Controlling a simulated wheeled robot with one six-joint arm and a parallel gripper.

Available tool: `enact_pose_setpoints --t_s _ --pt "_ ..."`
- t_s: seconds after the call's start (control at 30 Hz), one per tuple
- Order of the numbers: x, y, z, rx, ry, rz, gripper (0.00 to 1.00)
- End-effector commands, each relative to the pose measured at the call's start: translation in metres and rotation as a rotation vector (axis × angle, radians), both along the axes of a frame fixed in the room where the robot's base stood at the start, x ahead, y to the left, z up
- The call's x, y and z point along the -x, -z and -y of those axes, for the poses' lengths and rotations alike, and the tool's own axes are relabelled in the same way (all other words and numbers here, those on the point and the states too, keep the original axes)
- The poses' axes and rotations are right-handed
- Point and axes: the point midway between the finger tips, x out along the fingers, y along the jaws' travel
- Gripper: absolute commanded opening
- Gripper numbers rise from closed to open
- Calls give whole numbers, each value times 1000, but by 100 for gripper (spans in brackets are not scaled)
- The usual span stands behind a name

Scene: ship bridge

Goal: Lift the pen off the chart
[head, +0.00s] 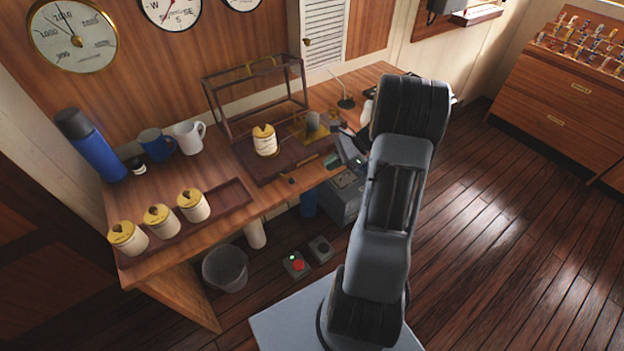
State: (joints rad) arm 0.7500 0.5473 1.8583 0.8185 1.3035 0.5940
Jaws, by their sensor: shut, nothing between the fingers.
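I cannot make out the pen or the chart in the head view. My raised arm covers the right part of the wooden desk (165,207) and the space behind it, so either may be hidden there.
A long tray (238,193) with three yellow-lidded jars lies along the desk's front left. A blue flask (92,145) and two mugs stand behind. A bin (226,270) is below. Floor at right is clear.

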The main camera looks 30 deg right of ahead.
Motion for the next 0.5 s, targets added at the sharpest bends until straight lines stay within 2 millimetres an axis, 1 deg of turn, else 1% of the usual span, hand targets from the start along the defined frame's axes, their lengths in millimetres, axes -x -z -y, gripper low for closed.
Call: enact_pose_setpoints --t_s 0.03,0.1,0.5 --pt "-4 -6 -1 -26 27 -7 0" --pt "-5 -9 -3 -56 50 -29 0" --pt "-3 -10 -3 -69 69 -57 0"
